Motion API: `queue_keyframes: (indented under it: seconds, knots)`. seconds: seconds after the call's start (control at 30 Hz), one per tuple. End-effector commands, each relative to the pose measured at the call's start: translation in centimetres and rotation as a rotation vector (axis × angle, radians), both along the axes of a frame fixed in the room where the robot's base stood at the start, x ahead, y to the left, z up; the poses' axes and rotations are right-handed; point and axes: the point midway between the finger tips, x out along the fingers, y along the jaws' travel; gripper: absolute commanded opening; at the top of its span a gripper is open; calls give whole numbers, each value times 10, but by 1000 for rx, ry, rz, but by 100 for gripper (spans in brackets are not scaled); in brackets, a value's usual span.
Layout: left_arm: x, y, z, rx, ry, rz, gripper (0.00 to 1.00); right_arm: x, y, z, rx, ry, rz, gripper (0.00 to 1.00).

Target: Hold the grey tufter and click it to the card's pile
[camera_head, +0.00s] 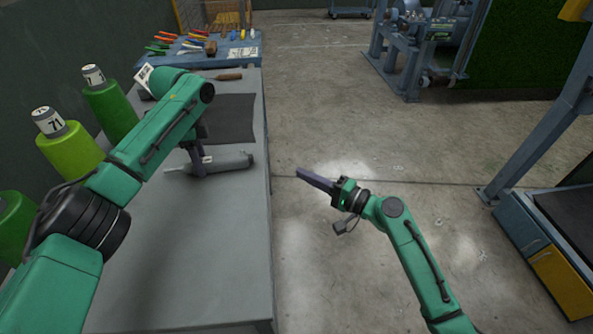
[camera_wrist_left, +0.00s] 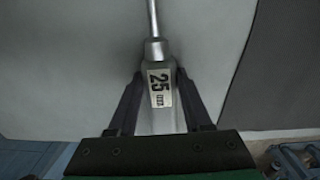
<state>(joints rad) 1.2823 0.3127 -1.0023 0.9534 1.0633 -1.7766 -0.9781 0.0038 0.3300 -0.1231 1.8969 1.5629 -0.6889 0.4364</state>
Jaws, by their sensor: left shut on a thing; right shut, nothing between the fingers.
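The grey tufter (camera_head: 232,162) lies along the grey table, its thin shaft pointing left. My left gripper (camera_head: 198,170) reaches down from above with its fingers around the tufter's body. My right gripper (camera_head: 301,173) is shut and empty, over the floor right of the table.
A dark mat (camera_head: 230,120) lies on the table (camera_head: 215,265) behind the tufter. A blue board with several hand tools (camera_head: 245,50) is at the table's far end. The near tabletop is bare.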

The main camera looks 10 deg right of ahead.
Motion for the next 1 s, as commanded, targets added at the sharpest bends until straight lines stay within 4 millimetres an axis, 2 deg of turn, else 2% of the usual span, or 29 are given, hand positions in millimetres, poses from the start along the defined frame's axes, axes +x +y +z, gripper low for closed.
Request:
queue_keyframes:
  seconds: [0.47,0.5,0.57,0.87,1.0]
  knots:
    - [0,1,1,0,-1,1,0,1,0,0,0,0,-1,0]
    - [0,1,1,0,-1,1,65,1,0,0,0,0,-1,0]
    - [0,1,1,0,-1,1,84,1,0,0,0,0,-1,0]
    - [0,1,1,1,-1,1,84,1,0,0,0,0,-1,0]
    - [1,0,17,-1,-4,0,84,1,0,0,0,0,-1,0]
